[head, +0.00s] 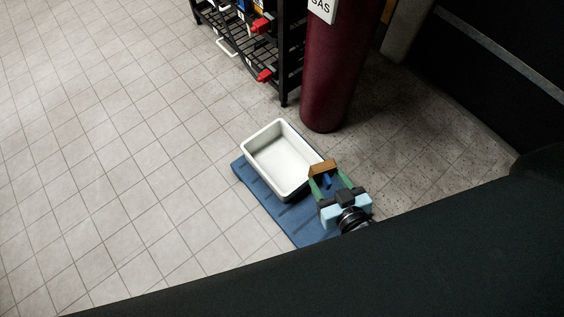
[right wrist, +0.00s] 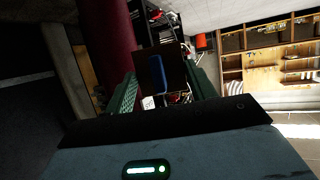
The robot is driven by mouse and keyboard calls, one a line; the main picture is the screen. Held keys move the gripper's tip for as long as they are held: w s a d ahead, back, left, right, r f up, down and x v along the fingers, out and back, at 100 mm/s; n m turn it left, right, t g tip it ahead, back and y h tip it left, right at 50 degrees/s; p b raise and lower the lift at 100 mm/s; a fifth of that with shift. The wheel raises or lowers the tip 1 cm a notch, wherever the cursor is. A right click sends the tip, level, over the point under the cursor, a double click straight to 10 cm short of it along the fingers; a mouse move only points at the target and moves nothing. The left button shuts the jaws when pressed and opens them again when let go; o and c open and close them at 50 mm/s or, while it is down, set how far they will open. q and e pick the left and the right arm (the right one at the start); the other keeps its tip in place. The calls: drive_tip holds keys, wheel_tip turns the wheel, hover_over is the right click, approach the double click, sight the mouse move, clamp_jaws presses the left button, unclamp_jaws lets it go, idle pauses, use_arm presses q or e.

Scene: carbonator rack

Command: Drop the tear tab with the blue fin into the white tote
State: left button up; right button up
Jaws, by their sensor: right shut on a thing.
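The tear tab is a brown plate (head: 323,167) with a blue fin (head: 327,182). My right gripper (head: 328,181) is shut on it, with the fin between its green fingers. In the right wrist view the plate (right wrist: 172,66) and blue fin (right wrist: 157,73) show between the fingertips. The white tote (head: 261,177) stands open with its inside looking empty. In the head view the held tab overlaps the tote's right corner; its height above the rim is hard to tell. My left gripper is not in view.
The tote rests on a blue slatted platform (head: 298,228) on the tiled floor. A dark red gas cylinder (head: 331,85) stands behind it. A black rack (head: 285,75) with red parts is at the back. The floor to the left is clear.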

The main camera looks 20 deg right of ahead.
use_arm(q)
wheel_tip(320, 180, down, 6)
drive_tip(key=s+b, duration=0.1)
drive_tip(key=b, duration=0.4)
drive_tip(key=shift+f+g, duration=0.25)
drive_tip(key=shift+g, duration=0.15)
use_arm(e)
drive_tip(key=w+a+f+n+y, duration=0.1)
drive_tip(key=w+a+f, duration=0.1)
drive_tip(key=w+f, duration=0.3)
drive_tip(key=w+a+f, duration=0.3)
drive_tip(key=w+f, duration=0.2)
drive_tip(key=w, duration=0.7)
drive_tip(key=shift+w+a+f+n+y, duration=0.2)
drive_tip(key=shift+w+a+n+y, duration=0.1)
drive_tip(key=shift+n+y, duration=0.1)
use_arm(q)
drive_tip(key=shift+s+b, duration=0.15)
drive_tip(key=shift+b, duration=0.15)
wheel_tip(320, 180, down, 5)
drive_tip(key=b, duration=0.5)
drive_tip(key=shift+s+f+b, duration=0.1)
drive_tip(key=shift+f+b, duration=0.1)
drive_tip(key=shift+b, duration=0.1)
use_arm(e)
wheel_tip(320, 180, down, 6)
